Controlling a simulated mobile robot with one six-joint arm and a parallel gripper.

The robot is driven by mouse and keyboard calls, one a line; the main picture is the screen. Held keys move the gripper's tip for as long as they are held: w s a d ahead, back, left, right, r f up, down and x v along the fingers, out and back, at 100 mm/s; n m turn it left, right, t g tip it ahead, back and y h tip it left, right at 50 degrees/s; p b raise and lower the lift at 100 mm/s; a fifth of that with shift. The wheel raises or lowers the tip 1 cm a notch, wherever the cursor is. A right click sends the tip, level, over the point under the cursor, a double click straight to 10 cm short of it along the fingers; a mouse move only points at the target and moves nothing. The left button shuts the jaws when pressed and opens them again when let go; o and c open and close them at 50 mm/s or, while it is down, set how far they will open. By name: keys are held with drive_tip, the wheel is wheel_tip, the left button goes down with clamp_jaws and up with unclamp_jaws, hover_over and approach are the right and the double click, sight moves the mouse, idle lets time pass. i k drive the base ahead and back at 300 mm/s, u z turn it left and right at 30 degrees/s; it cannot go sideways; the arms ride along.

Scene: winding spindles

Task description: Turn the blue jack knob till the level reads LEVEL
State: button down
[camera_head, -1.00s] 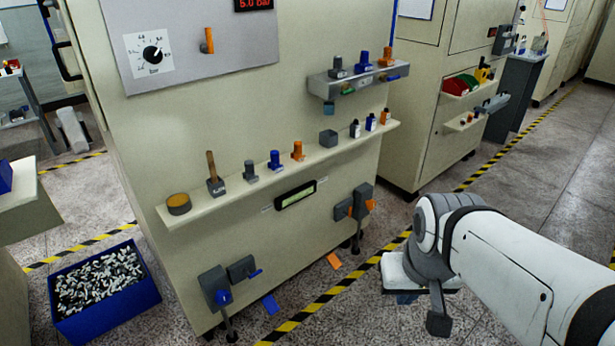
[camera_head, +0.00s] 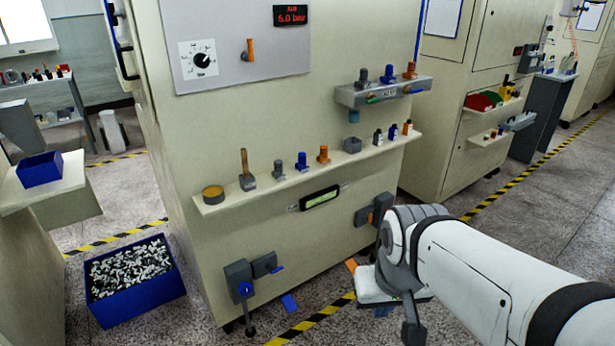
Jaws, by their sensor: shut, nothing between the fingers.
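The blue jack knob (camera_head: 246,289) is on the left grey jack housing (camera_head: 237,280), low on the cream machine's front. The lit level display (camera_head: 320,198) sits under the long shelf; its reading is too small to make out. My gripper (camera_head: 412,331) hangs below my arm's wrist at the lower right, shut and empty. It is well to the right of the blue knob and apart from it. The right jack's orange part (camera_head: 364,216) shows beside my arm, which partly hides that jack.
A blue bin (camera_head: 137,310) full of small black and white pieces stands on the floor left of the jack. A narrow shelf (camera_head: 225,207) with several small items juts out above the knob.

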sight(245, 288)
drive_tip(key=z, duration=0.05)
drive_tip(key=i, duration=1)
drive_tip(key=u, duration=0.05)
